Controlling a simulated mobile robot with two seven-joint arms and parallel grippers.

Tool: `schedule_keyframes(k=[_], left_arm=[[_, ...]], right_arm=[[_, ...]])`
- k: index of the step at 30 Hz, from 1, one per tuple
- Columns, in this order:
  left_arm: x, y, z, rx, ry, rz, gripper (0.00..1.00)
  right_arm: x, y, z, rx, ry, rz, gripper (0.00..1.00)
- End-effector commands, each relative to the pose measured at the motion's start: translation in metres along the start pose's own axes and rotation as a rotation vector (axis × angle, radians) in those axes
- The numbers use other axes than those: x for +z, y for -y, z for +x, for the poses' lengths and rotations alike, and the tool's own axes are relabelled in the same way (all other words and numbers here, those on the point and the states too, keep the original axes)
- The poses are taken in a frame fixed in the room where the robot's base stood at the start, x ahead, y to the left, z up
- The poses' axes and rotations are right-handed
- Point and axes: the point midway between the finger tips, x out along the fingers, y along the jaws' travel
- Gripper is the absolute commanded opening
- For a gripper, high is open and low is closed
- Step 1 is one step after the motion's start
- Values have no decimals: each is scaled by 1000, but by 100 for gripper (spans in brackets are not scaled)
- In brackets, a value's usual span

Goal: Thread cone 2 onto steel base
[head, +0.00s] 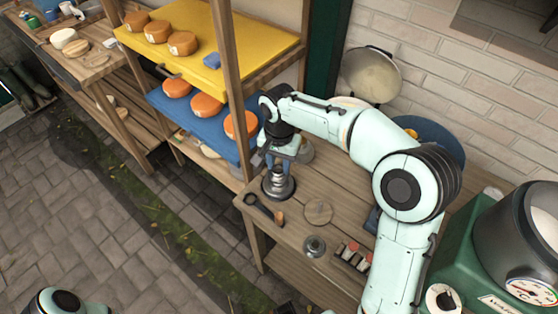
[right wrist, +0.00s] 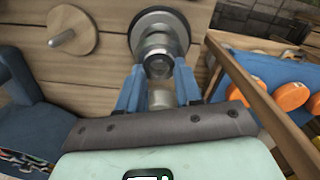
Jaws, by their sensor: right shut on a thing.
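My right gripper (head: 278,163) points down over the left end of the wooden workbench, its blue fingers shut on a small silver metal piece, which I take for cone 2 (right wrist: 160,98). Directly beneath is the round steel base (head: 278,190), with stacked metal rings narrowing upward. In the right wrist view the steel base (right wrist: 158,22) lies just beyond the fingertips (right wrist: 158,88), in line with the held piece. The fingers hide part of the piece, and I cannot tell whether it is around the base's post or just above it. My left gripper is out of view.
A wooden disc with a peg (head: 318,211), a dark-handled tool (head: 262,207) and another small metal piece (head: 314,246) lie nearby on the workbench (head: 290,228). A shelf post (head: 235,90) stands close left of the gripper, beside shelves of orange cheeses (head: 207,105).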

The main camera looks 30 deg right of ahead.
Motion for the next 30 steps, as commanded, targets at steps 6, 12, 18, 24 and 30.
schedule_keyframes(k=[6,12,18,24,30], left_arm=[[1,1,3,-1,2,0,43],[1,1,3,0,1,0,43],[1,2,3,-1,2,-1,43],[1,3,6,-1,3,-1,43],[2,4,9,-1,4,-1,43]], right_arm=[[0,0,6,0,0,0,0],[0,0,6,0,0,0,0],[0,0,6,0,0,0,0],[0,0,10,0,0,0,0],[0,0,16,0,0,0,0]])
